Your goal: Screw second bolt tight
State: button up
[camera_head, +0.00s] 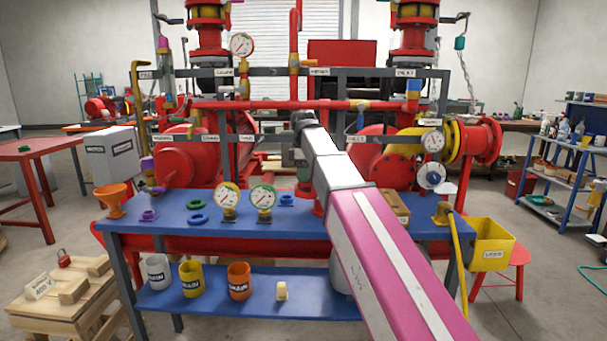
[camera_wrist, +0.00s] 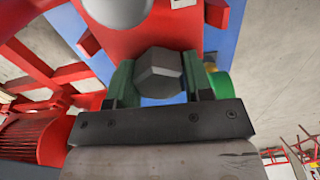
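In the wrist view a grey hexagonal bolt head (camera_wrist: 159,72) sits between the green fingers of my gripper (camera_wrist: 160,80). Both fingers lie against its sides with no clear gap. The bolt's shank is hidden, so how deep it sits does not show. Red metal of the skid (camera_wrist: 165,30) lies behind the bolt. In the head view my pink and grey arm reaches to the middle of the red pump skid (camera_head: 372,105).
A blue bench (camera_head: 165,228) with two gauges (camera_head: 228,197) and coloured rings stands in front of the skid. Grey rails (camera_head: 275,72) and red pipes (camera_head: 272,105) run close to my arm's end.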

jog(key=shift+o, duration=0.8)
jog(key=shift+c, duration=0.7)
jog(key=m, duration=1.1)
jog(key=shift+m, duration=0.3)
jog(key=m, duration=0.3)
jog(key=o, duration=1)
